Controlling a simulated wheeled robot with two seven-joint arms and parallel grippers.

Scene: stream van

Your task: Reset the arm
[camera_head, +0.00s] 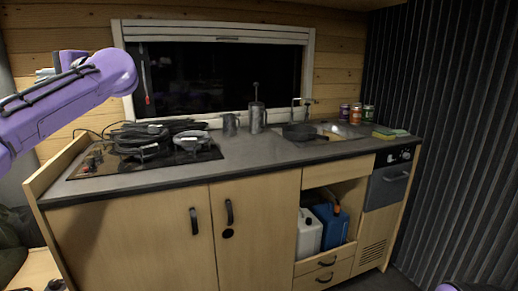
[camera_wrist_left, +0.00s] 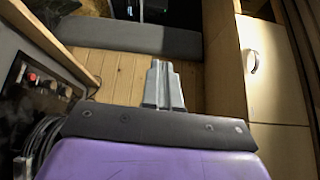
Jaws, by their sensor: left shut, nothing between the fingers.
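My left arm, purple, comes in from the left in the head view, raised in front of the wall left of the window. My left gripper (camera_wrist_left: 163,66) shows in the left wrist view with its two grey fingers together and nothing between them. It is above a wooden floor or ledge and touches nothing that I can see. In the head view the wrist end is mostly hidden behind the purple arm. My right gripper is out of view; only a small purple piece shows at the bottom right edge of the head view.
The kitchen counter (camera_head: 255,151) carries a stove with a coiled black cable (camera_head: 160,135), a metal mug (camera_head: 230,124), a moka pot (camera_head: 257,116), a pan (camera_head: 299,131) and several cans (camera_head: 356,114). A blue jug (camera_head: 331,227) stands in the open shelf. Space above the counter's middle is free.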

